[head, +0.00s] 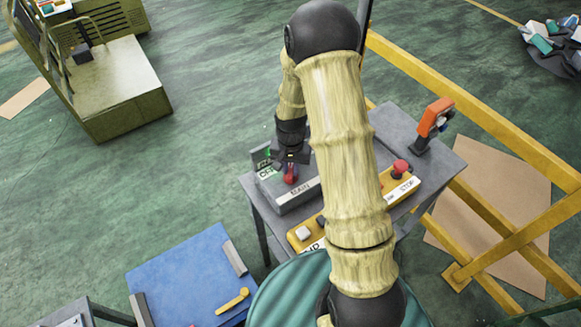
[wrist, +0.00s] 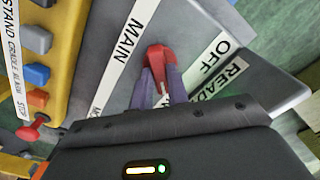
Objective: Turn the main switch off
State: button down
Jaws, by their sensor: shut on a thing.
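The main switch is a grey box (head: 297,193) with a MAIN label, standing on the grey table. Its red handle (head: 291,173) shows below my gripper (head: 290,158) in the head view. In the wrist view the red handle (wrist: 159,58) sits between the fingers of my gripper (wrist: 160,85), which are shut on it. The handle lies between the MAIN label (wrist: 127,40) and the OFF label (wrist: 212,60). A READY label (wrist: 222,85) is beside OFF. The handle's lower part is hidden by the fingers.
A yellow control box (wrist: 62,45) with several buttons and a red stop knob (head: 400,168) is beside the switch, partly hidden by my arm. An orange-handled device (head: 434,117) stands at the table's back right. Yellow railings (head: 480,105) run behind the table. A blue board (head: 190,280) lies at lower left.

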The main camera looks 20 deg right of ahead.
jog(key=shift+n, duration=0.3)
jog(key=n+b, duration=0.1)
jog(key=n, duration=0.2)
jog(key=shift+n, duration=0.4)
jog(key=n, duration=0.4)
jog(key=shift+n, duration=0.3)
jog(key=n, duration=0.4)
jog(key=n+p, duration=0.1)
jog(key=n, duration=0.3)
jog(key=shift+n, duration=0.3)
jog(key=c, duration=1.4)
grip_release()
jog(key=shift+o, duration=0.2)
